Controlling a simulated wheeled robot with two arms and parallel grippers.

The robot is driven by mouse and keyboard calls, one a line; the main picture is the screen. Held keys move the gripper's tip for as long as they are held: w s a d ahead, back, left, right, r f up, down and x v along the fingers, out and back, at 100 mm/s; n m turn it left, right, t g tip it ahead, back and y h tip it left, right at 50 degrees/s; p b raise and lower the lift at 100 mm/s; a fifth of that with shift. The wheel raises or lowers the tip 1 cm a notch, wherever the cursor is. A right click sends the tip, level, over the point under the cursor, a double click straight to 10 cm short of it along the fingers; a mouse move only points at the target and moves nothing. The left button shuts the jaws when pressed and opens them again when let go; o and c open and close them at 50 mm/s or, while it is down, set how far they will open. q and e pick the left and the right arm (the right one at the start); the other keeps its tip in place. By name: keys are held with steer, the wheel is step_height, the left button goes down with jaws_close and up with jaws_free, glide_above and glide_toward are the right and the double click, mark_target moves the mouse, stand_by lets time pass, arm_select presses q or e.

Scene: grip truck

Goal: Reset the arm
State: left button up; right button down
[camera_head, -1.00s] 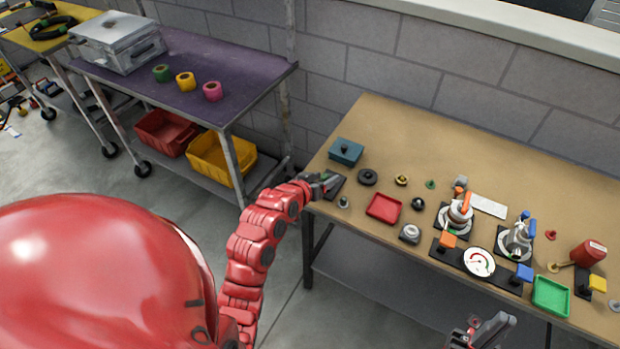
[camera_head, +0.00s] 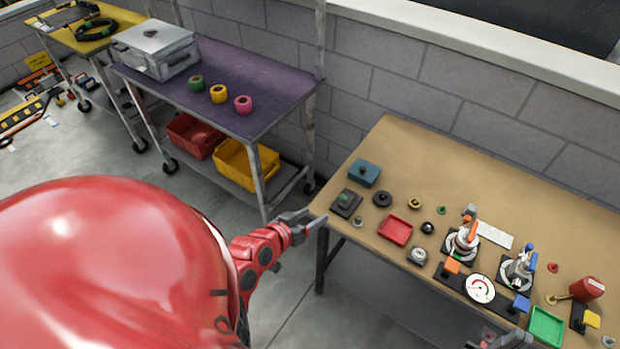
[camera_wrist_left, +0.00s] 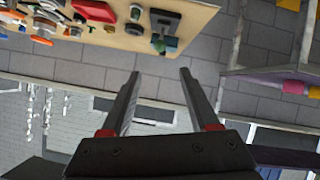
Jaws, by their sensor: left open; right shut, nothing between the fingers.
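My left arm (camera_head: 262,254) comes in from the left beside my red body. My left gripper (camera_head: 315,219) is open at the left edge of the wooden workbench (camera_head: 430,165). In the left wrist view its two dark fingers (camera_wrist_left: 160,74) are spread apart with nothing between them. The black base with a green knob (camera_head: 346,202) sits on the bench just beyond the gripper, apart from it. My right gripper (camera_head: 507,340) shows only partly at the bottom edge, in front of the bench; it is shut and empty.
The bench holds a teal box (camera_head: 364,172), a red tray (camera_head: 395,230), a green tray (camera_head: 546,326), a round gauge (camera_head: 480,288) and several small parts. A purple-topped cart (camera_head: 255,82) stands to the left. The back of the bench is clear.

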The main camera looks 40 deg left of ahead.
arm_select(q)
steer(key=shift+s+r, duration=0.1)
steer(key=shift+s, duration=0.15)
stand_by(0.4)
